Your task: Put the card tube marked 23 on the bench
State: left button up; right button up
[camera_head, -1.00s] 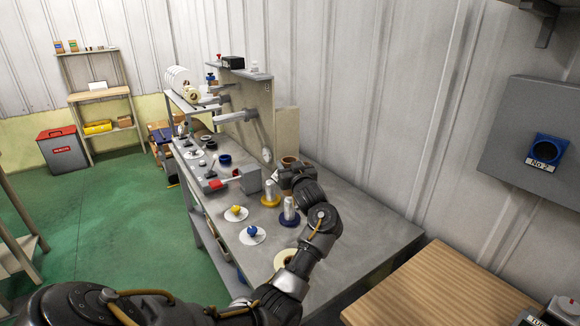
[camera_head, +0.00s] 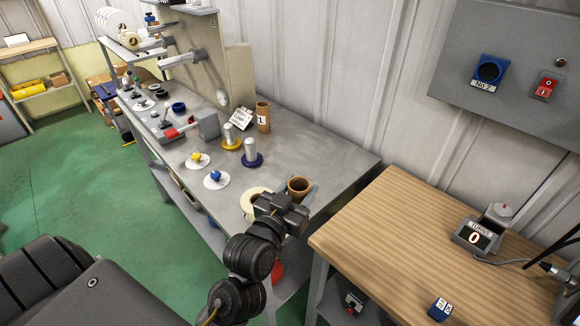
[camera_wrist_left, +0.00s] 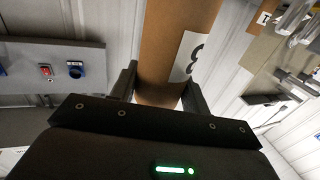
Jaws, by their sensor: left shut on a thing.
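My left gripper (camera_head: 293,200) is shut on a brown card tube (camera_head: 299,185), held upright near the front right corner of the grey metal table. In the left wrist view the tube (camera_wrist_left: 178,35) stands between the two fingers (camera_wrist_left: 160,88). Its white label (camera_wrist_left: 188,57) shows only part of a mark, so I cannot read the full number. A second brown card tube (camera_head: 263,117) with a white label stands at the back of the grey table. The bench with a wooden top (camera_head: 390,235) is at the right. My right gripper is not in view.
The grey table (camera_head: 325,150) holds a cream roll (camera_head: 254,203), a yellow-based spool (camera_head: 231,138), a blue-based spool (camera_head: 251,154) and a small sign (camera_head: 241,118). A turns counter (camera_head: 477,236) and a blue block (camera_head: 439,308) sit on the wooden top. Its left half is clear.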

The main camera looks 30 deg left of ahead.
aim_at(282, 140)
jog(key=z, duration=0.55)
jog(key=k, duration=1.25)
jog(key=u, duration=0.25)
jog(key=i, duration=0.6)
jog(key=u, duration=0.5)
jog(key=i, duration=1.05)
jog(key=z, duration=0.6)
